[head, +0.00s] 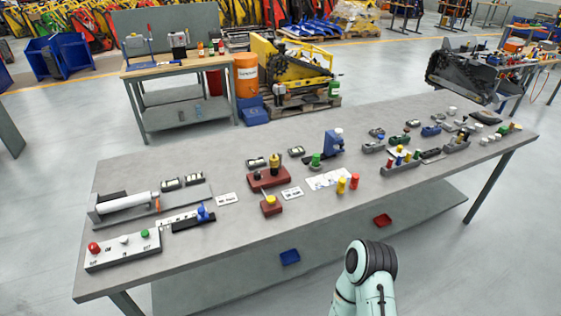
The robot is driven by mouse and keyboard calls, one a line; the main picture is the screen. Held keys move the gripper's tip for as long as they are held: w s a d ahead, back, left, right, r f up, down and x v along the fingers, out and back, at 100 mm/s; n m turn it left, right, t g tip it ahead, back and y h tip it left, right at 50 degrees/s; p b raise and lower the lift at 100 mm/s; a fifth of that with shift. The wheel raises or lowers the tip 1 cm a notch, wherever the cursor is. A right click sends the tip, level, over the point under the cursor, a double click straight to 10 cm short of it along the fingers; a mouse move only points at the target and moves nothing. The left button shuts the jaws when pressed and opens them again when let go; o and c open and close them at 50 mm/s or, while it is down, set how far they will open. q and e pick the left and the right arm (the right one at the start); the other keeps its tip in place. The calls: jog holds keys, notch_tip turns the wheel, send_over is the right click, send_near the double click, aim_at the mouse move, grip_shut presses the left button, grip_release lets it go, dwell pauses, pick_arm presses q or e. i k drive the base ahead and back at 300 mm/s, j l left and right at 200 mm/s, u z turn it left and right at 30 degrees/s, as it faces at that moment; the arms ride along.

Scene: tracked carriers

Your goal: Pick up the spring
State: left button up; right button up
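I cannot make out a spring for certain; the parts on the long grey workbench (250,219) are small in the head view. One link of my arm shows at the bottom right, in front of the bench's near edge. Neither gripper is in view.
A blue tray (290,257) and red tray (382,220) sit on the lower shelf. Another workbench (165,70) stands behind.

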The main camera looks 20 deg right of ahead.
aim_at(314, 163)
jog(key=l+u, duration=0.95)
jog(key=k+j, duration=0.05)
